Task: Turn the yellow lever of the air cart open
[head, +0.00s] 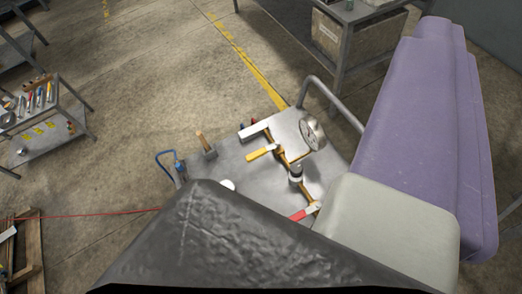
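The air cart (242,175) stands near the middle of the view, with a flat grey metal top. The yellow lever (263,152) sits on a brass pipe on the cart top and points to the lower left, crosswise to the pipe. A round gauge (313,133) stands close to its right. A red lever (303,213) lies lower on the same pipework, partly hidden. I cannot make out my gripper's fingers, and nothing is seen touching the yellow lever. A large dark surface in front hides the lower part of the cart.
A wooden-handled tool (206,145) and a blue hooked piece (168,154) are at the cart's left edge. A curved rail (330,91) rises at its far side. A tool table (38,113) stands left, a workbench (343,62) behind. Open concrete floor lies left of the cart.

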